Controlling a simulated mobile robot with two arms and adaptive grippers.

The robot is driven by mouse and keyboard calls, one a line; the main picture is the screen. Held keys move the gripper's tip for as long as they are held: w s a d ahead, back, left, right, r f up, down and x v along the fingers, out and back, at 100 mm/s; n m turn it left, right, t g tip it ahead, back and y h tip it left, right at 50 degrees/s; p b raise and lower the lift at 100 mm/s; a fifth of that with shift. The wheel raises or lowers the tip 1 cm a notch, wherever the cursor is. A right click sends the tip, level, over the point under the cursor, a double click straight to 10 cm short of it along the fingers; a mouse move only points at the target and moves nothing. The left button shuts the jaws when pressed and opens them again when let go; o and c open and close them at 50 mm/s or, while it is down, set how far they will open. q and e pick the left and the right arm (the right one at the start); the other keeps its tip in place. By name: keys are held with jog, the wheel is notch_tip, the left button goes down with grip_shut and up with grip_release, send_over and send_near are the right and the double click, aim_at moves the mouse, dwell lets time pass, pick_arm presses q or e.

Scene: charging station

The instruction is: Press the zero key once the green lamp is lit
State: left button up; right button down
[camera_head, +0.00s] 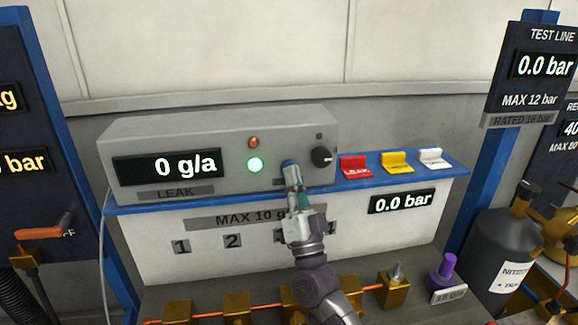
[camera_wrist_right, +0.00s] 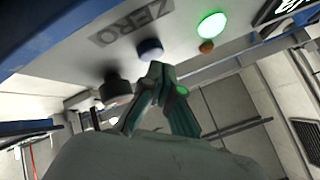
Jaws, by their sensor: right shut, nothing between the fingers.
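The grey leak meter (camera_head: 222,130) reads 0 g/a. Its green lamp (camera_head: 255,165) is lit; the lamp also glows in the right wrist view (camera_wrist_right: 212,25). The blue zero key (camera_wrist_right: 150,48) sits beside the ZERO label (camera_wrist_right: 131,22). In the head view the key (camera_head: 287,162) shows just above my fingertips, which partly hide its surroundings. My right gripper (camera_head: 293,180) is shut and empty, its tips close in front of the key. In the right wrist view the tips (camera_wrist_right: 157,70) are near the key; I cannot tell whether they touch. My left gripper is not in view.
A black knob (camera_head: 321,157) sits right of the key. An orange lamp (camera_head: 253,142) looks unlit above the green one. Red (camera_head: 355,166), yellow (camera_head: 397,162) and white (camera_head: 432,158) tags stand on the blue shelf. A dark bottle (camera_head: 503,240) stands at right.

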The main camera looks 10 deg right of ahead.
jog(key=shift+s, duration=0.4)
jog(key=s+p, duration=0.2)
jog(key=s, duration=0.3)
dwell(0.8)
